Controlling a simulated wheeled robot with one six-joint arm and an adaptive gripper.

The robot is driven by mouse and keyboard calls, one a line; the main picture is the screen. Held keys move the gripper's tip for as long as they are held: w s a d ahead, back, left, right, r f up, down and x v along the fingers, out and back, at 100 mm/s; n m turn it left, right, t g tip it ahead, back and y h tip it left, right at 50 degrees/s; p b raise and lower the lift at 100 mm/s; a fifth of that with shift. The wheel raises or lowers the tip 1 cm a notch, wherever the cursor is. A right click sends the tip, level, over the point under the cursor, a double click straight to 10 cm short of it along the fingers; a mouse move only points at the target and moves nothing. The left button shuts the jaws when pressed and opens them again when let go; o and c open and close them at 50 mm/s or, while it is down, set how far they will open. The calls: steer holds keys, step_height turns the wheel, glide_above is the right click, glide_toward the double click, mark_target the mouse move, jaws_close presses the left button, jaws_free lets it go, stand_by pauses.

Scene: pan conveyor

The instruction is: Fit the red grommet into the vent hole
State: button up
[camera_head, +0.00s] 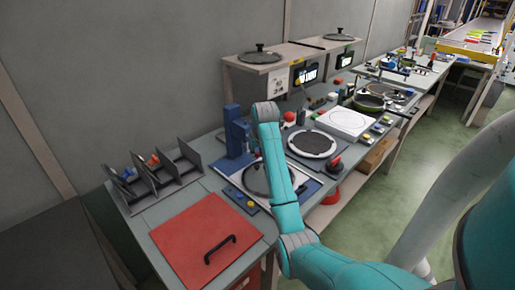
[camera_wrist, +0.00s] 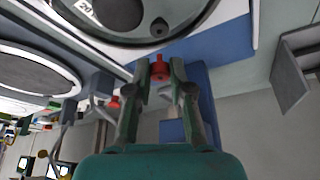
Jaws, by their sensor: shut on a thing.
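The red grommet (camera_wrist: 160,71) is held between the two fingertips of my gripper (camera_wrist: 161,76) in the wrist view. The gripper is shut on it. The round glass lid (camera_wrist: 105,28) with a grey rim fills the top of that view, partly cut off. A small dark round spot, which looks like the vent hole (camera_wrist: 159,27), is near the lid's rim, in line with the grommet. The grommet appears apart from it. In the head view the lid (camera_head: 254,181) lies on a blue and white plate, partly behind my arm. The gripper and grommet are hidden there.
A blue post (camera_head: 235,131) stands close behind my arm. A red panel with a black handle (camera_head: 206,240) lies at the front, and grey dividers (camera_head: 160,178) stand at the left. Another round lid (camera_head: 312,144) lies to the right.

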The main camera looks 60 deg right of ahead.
mark_target(257, 165)
steer(key=shift+f, duration=1.2)
steer(key=shift+f, duration=1.1)
stand_by(0.6)
steer(key=o, duration=0.8)
steer(key=shift+o, duration=0.2)
steer(key=v, duration=0.7)
steer(key=shift+s+a+r, duration=0.1)
steer(key=shift+r, duration=0.05)
